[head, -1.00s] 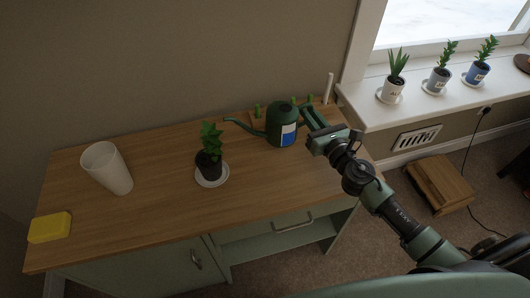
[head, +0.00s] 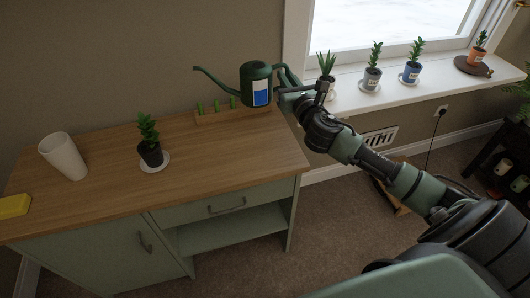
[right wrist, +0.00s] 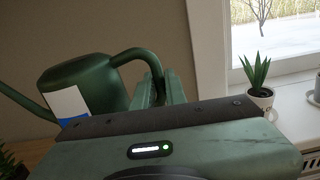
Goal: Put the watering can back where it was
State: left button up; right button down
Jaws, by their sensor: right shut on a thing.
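The dark green watering can (head: 257,86) has a long spout pointing left and a blue and white label. My right gripper (head: 284,84) is shut on its handle, at the right of the can. The can looks raised above the back right of the wooden cabinet top (head: 215,150), roughly upright. In the right wrist view the can (right wrist: 88,88) is at the left, its handle running between the fingers (right wrist: 160,88). My left gripper is not in view.
A potted plant (head: 149,140) on a saucer, a white cup (head: 63,157) and a yellow sponge (head: 14,206) stand left. Several potted plants line the white windowsill (head: 350,92).

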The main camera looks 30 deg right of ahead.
notch_tip(320, 180, down, 20)
jog(key=b, duration=0.7)
jog(key=shift+w+r, duration=0.1)
jog(key=shift+w, duration=0.05)
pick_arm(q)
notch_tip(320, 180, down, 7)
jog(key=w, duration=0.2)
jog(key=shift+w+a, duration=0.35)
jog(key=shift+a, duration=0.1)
pick_arm(e)
jog(key=c, duration=1.8)
grip_release()
jog(key=shift+f, duration=0.2)
jog(key=o, duration=0.3)
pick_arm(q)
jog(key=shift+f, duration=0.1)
pick_arm(e)
jog(key=shift+o, duration=0.2)
